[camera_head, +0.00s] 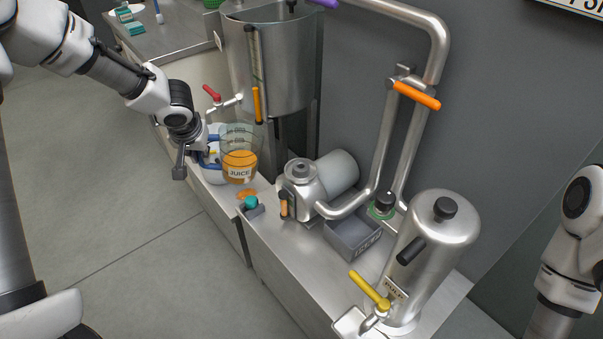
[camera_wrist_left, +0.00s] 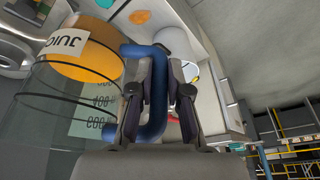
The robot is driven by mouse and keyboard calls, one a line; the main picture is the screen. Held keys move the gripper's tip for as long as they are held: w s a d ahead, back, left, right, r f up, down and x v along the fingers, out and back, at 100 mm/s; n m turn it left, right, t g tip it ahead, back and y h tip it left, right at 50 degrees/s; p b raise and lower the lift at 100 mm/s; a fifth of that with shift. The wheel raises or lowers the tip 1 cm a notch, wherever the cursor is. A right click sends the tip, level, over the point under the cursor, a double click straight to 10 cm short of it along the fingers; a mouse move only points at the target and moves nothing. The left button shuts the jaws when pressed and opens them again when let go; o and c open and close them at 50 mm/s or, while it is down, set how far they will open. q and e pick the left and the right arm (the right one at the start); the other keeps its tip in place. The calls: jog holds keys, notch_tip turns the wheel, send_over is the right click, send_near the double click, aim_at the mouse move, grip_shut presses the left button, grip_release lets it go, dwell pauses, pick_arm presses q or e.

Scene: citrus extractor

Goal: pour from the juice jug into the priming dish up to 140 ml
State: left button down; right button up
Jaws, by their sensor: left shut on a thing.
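The juice jug (camera_head: 240,165) is clear, with orange juice low inside and a JUICE label. It looks about upright, near the left end of the steel counter. My left gripper (camera_head: 201,152) is shut on its blue handle, which shows between the fingers in the left wrist view (camera_wrist_left: 150,95). The jug's juice and volume marks (camera_wrist_left: 98,95) fill the left of that view. My right gripper is out of view.
A steel tank (camera_head: 275,60) with a red-handled tap (camera_head: 212,93) stands behind the jug. A teal knob (camera_head: 251,202), pump (camera_head: 300,185), grey bin (camera_head: 352,238) and steel cylinder (camera_head: 430,260) stand rightward. An orange patch (camera_head: 246,194) lies before the jug. The floor at left is clear.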

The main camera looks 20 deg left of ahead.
pick_arm(q)
jog(key=shift+a, duration=0.15)
notch_tip(320, 180, up, 6)
jog(key=p, duration=0.3)
jog(key=shift+p, duration=0.3)
jog(key=shift+f, duration=0.1)
